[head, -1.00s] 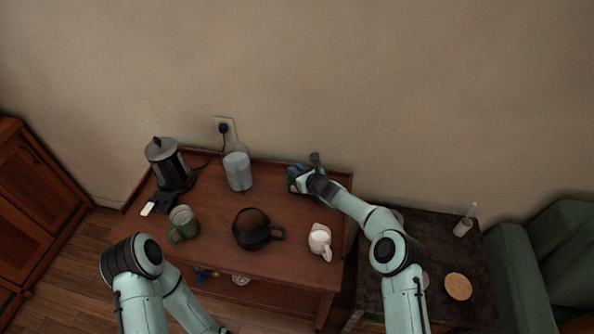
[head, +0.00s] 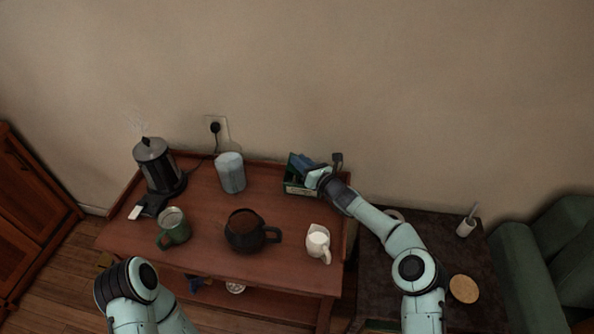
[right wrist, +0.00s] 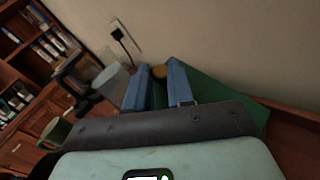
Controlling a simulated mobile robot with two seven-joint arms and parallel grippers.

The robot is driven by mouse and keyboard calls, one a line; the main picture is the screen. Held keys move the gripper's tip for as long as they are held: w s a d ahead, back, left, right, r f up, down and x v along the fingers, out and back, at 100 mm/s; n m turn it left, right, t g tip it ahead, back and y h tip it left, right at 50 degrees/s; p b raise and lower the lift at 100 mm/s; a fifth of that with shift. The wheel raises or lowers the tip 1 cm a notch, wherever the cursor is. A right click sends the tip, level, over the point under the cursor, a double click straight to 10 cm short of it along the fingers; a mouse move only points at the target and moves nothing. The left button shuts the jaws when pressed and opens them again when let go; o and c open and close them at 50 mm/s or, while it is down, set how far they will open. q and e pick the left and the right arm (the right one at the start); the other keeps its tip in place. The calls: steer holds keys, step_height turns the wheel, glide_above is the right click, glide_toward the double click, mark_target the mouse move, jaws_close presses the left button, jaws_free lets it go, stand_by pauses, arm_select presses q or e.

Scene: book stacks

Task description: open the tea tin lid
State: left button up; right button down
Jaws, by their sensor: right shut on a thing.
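The tea tin (head: 293,189) is a green box at the back right of the wooden sideboard. Its lid (head: 291,163) is tilted up, and a pale strip shows below it. My right gripper (head: 308,165) is at the tin's top right, shut on the lid. In the right wrist view, the blue fingers of my right gripper (right wrist: 163,88) stand on both sides of a green part, with a round golden spot between them. A wide green panel, the lid (right wrist: 225,98), spreads to their right. The tin's inside is mostly hidden. My left gripper is out of view.
On the sideboard (head: 200,225) stand a kettle (head: 158,170), a pale canister (head: 231,173), a green mug (head: 173,228), a dark teapot (head: 243,232) and a white creamer (head: 318,242). A wall runs close behind. A side table (head: 440,240) stands right.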

steer(key=shift+s+d+r+m+t+y+b, duration=0.1)
steer(key=shift+d+r+m+t+y+b, duration=0.35)
steer(key=shift+d+r+b, duration=0.2)
steer(key=c, duration=1)
jaws_free()
steer(key=shift+c, duration=0.2)
steer(key=shift+f, duration=0.1)
steer(key=shift+s, duration=0.1)
steer(key=shift+s+d+f, duration=0.1)
steer(key=shift+s+d, duration=0.05)
steer(key=shift+d, duration=0.1)
steer(key=r+b+v, duration=0.1)
steer(key=v, duration=1.1)
steer(key=shift+s+f, duration=0.35)
steer(key=shift+f, duration=0.1)
